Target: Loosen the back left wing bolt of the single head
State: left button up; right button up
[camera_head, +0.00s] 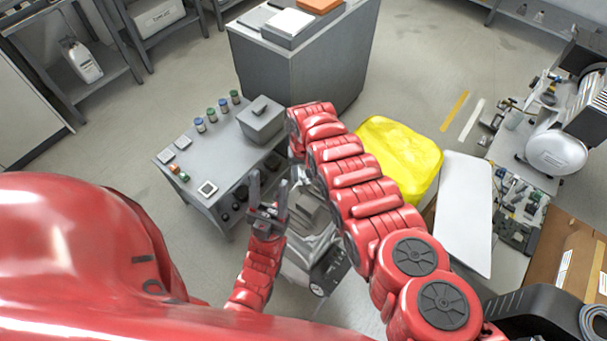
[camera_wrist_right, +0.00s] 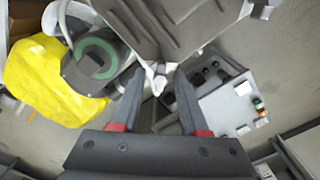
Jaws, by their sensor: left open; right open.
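The single-head compressor (camera_head: 312,250) stands on the floor below my arms in the head view, partly covered by them. In the right wrist view its grey ribbed head (camera_wrist_right: 185,22) fills the top middle. A small pale part (camera_wrist_right: 157,82) that looks like a wing bolt sits at the head's near corner, between the fingertips of my right gripper (camera_wrist_right: 158,76). The gripper is open; I cannot tell if a finger touches the part. My left gripper (camera_head: 268,190) is open and empty, left of the compressor, fingers pointing up in the picture. The other wing bolts cannot be made out.
A grey side table (camera_head: 200,165) with jars and a grey box (camera_head: 262,120) stands to the left. A yellow bag (camera_head: 400,155) lies right of my right arm, beside a white panel (camera_head: 465,210). A grey cabinet (camera_head: 290,75) stands behind. Open floor lies at the upper right.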

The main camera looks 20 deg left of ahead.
grip_shut()
